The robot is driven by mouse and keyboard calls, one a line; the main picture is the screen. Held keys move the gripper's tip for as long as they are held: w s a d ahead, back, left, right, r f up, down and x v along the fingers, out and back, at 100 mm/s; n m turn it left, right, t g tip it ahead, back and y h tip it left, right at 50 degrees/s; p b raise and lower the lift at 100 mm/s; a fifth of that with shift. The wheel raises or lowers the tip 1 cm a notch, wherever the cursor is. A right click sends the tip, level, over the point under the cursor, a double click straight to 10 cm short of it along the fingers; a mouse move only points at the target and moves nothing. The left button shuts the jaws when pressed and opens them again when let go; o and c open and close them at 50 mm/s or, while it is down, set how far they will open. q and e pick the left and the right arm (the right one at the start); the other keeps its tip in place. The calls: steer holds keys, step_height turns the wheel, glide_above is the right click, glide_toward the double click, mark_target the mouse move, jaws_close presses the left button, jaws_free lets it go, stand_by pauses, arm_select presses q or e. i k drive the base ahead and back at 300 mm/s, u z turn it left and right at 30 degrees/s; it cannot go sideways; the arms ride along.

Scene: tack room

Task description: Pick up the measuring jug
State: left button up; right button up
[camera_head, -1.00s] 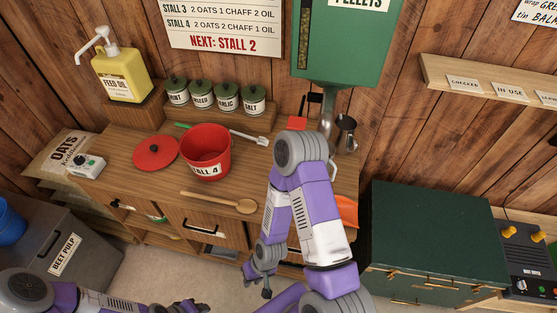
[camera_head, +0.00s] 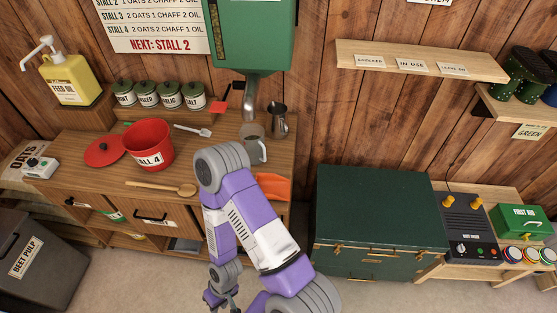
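A pale, see-through jug with a handle, which looks like the measuring jug (camera_head: 256,152), stands on the wooden counter (camera_head: 222,150) below the green feed hopper's chute. My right arm's elbow is in front of the counter, just left of and below the jug in the picture. A metal pitcher (camera_head: 277,121) stands just behind the jug, to its right. My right gripper (camera_head: 221,300) hangs low in front of the counter, far below the jug. Its small dark fingers look apart, with nothing seen between them. My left gripper is out of view.
A red bucket (camera_head: 149,147), red lid (camera_head: 104,151), wooden spoon (camera_head: 165,188) and white scoop (camera_head: 192,130) are on the counter. An orange item (camera_head: 272,187) is at its right end. A green chest (camera_head: 375,215) stands to the right.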

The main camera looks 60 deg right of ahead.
mark_target(252, 135)
steer(key=u, duration=0.15)
steer(key=k, duration=0.15)
steer(key=z, duration=1.15)
